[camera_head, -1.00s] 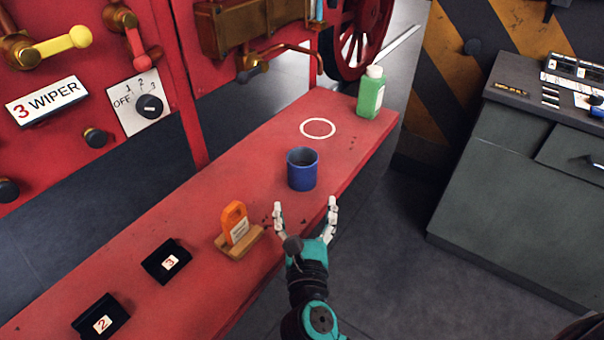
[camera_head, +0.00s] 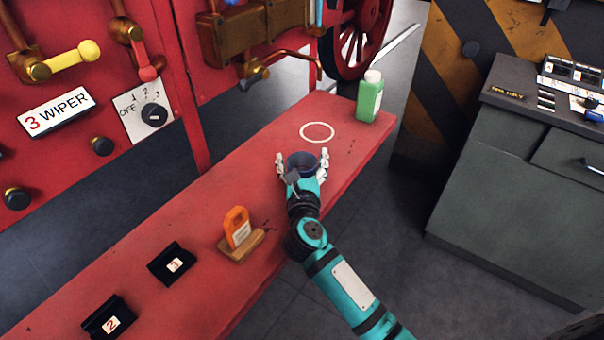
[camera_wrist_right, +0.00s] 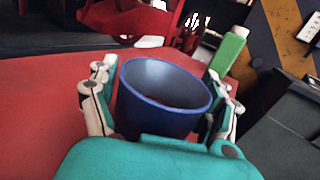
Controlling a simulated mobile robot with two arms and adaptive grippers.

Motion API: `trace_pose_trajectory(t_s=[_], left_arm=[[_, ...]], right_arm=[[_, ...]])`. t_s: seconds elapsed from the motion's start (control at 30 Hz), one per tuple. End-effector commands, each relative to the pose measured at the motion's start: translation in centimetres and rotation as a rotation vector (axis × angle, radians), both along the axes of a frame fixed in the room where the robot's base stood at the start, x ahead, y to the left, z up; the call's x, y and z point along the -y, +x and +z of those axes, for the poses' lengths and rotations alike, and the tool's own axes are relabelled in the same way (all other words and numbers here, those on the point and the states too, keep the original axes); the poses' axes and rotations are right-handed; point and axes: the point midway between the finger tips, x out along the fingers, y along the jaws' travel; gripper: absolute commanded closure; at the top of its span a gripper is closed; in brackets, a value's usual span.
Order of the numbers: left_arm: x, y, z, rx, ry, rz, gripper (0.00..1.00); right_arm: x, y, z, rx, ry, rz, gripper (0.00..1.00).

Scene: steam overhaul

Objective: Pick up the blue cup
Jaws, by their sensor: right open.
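The blue cup (camera_head: 302,163) stands upright on the red bench (camera_head: 215,200), just in front of a white ring marking. It is mostly hidden behind my right gripper in the head view. My right gripper (camera_head: 304,166) is open, with one finger on each side of the cup. In the right wrist view the cup (camera_wrist_right: 165,95) sits between the open fingers of the gripper (camera_wrist_right: 160,105), its open rim facing up. I cannot tell whether the fingers touch it. My left gripper is not in view.
A green bottle (camera_head: 369,97) stands beyond the white ring (camera_head: 317,132) at the far end. A grey cabinet (camera_head: 520,180) stands to the right.

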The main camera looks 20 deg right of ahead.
Motion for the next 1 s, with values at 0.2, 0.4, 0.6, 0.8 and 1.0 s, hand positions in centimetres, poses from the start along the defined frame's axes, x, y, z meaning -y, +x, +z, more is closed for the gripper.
trace_pose_trajectory(t_s=[0.2,0.4,0.6,0.8,1.0], left_arm=[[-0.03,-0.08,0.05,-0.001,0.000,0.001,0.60],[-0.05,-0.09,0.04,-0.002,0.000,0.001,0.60],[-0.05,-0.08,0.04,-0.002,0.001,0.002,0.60],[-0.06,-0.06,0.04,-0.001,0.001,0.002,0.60],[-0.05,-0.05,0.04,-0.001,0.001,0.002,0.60]], right_arm=[[0.42,1.42,-0.12,-0.001,-0.001,0.000,0.19],[0.41,1.39,-0.14,-0.002,0.000,0.000,0.22],[0.40,1.37,-0.15,-0.002,0.000,0.000,0.49],[0.39,1.36,-0.17,-0.002,0.000,0.000,0.72],[0.37,1.36,-0.20,-0.003,0.000,0.001,0.78]])
